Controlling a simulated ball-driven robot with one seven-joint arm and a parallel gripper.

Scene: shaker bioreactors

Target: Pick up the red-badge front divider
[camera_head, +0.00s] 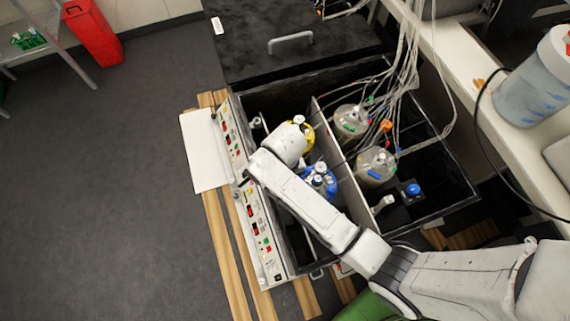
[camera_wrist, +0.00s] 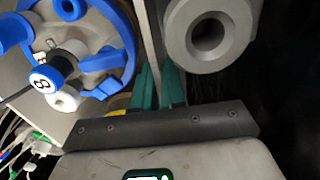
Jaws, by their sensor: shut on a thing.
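In the wrist view my gripper (camera_wrist: 159,87) has two green fingers close together on the edge of a thin grey plate (camera_wrist: 151,38). The plate runs away between them and appears to be the front divider. No red badge shows on it. A grey hollow cylinder (camera_wrist: 208,30) stands just right of the plate, and a blue-framed vessel (camera_wrist: 95,45) is to the left. In the head view my arm reaches over the open black box, and its own links hide the fingers and the held plate.
The box holds a blue vessel (camera_head: 320,182), a yellow-ringed vessel (camera_head: 307,137) and two clear vessels (camera_head: 351,119) (camera_head: 375,165) with tubes rising from them. A long pale divider (camera_head: 345,178) splits the box. Control panels (camera_head: 262,232) line its left wall.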

